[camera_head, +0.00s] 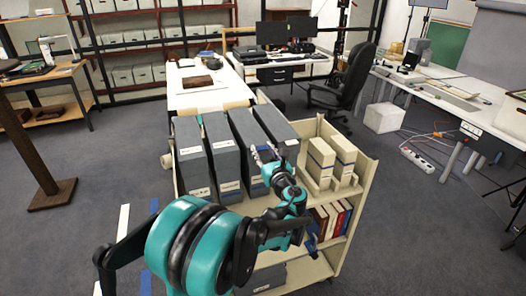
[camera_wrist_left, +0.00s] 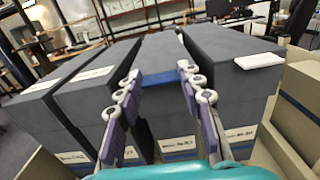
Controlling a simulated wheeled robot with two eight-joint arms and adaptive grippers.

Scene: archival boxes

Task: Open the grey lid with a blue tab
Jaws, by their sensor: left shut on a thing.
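The grey lid (camera_wrist_left: 163,52) is the top of one of several upright dark grey boxes standing side by side on a cart. It looks level with the neighbouring box tops. Its blue tab (camera_wrist_left: 160,80) shows at the near edge, between the two fingertips of my left gripper (camera_wrist_left: 160,74). The left gripper is shut on the tab. In the head view, the left gripper (camera_head: 264,156) is at the near upper edge of this box (camera_head: 250,128), and my arm hides part of its front. My right gripper is not in view.
A grey box with a white label (camera_wrist_left: 258,60) stands close on the right, another grey box (camera_wrist_left: 95,80) close on the left. The beige cart (camera_head: 358,198) also carries cream boxes (camera_head: 320,158) and books on its lower shelf. A white table (camera_head: 205,98) stands behind.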

